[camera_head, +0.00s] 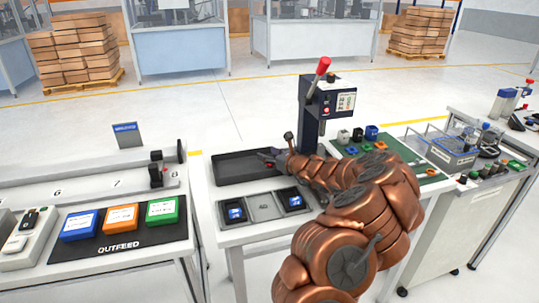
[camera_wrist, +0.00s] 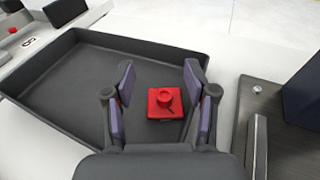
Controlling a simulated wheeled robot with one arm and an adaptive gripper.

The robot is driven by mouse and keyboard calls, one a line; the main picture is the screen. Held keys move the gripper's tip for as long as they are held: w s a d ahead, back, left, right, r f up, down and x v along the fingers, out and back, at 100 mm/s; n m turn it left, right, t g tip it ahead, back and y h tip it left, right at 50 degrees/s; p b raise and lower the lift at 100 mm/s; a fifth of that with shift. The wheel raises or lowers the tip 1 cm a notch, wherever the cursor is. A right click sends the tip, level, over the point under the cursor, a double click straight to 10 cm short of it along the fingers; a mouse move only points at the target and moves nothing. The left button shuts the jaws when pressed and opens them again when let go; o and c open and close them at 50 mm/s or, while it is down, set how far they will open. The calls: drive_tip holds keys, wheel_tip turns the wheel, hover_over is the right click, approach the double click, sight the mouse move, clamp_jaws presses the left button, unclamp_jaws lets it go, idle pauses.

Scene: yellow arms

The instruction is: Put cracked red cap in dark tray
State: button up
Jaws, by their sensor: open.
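The red cap (camera_wrist: 165,102) is a square red piece with a round knob, and a dark crack-like line shows on its top. It lies on the floor of the dark tray (camera_wrist: 50,72), toward the right side of the tray in the wrist view. My gripper (camera_wrist: 161,84) is open, with one finger on each side of the cap and visible gaps to it. In the head view my gripper (camera_head: 275,158) reaches over the dark tray (camera_head: 232,166), and a small bit of red shows by its fingers.
A press with a red-knobbed lever (camera_head: 322,68) stands behind my arm. A tray with blue pieces (camera_head: 262,208) sits in front of the dark tray. A green mat (camera_head: 428,176) with small parts lies to the right. Blue, orange and green boxes (camera_head: 118,218) stand on the left table.

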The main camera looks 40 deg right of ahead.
drive_tip(key=shift+s+d+f, duration=0.15)
drive_tip(key=shift+d+f, duration=0.1)
drive_tip(key=shift+f, duration=0.3)
drive_tip(key=shift+d+r+p, duration=0.1)
drive_tip(key=shift+r+p, duration=0.2)
drive_tip(key=shift+r, duration=0.15)
drive_tip(key=shift+s+d+r, duration=0.15)
drive_tip(key=shift+s, duration=0.05)
drive_tip(key=shift+s+a+r+b, duration=0.15)
drive_tip(key=shift+s+r, duration=0.35)
drive_tip(key=shift+s, duration=1.35)
drive_tip(key=shift+s+r+b, duration=0.2)
drive_tip(key=shift+s+r, duration=0.25)
drive_tip(key=shift+s, duration=1.4)
drive_tip(key=shift+s+a+r+b, duration=0.15)
drive_tip(key=shift+s+r, duration=0.35)
drive_tip(key=shift+s, duration=1.35)
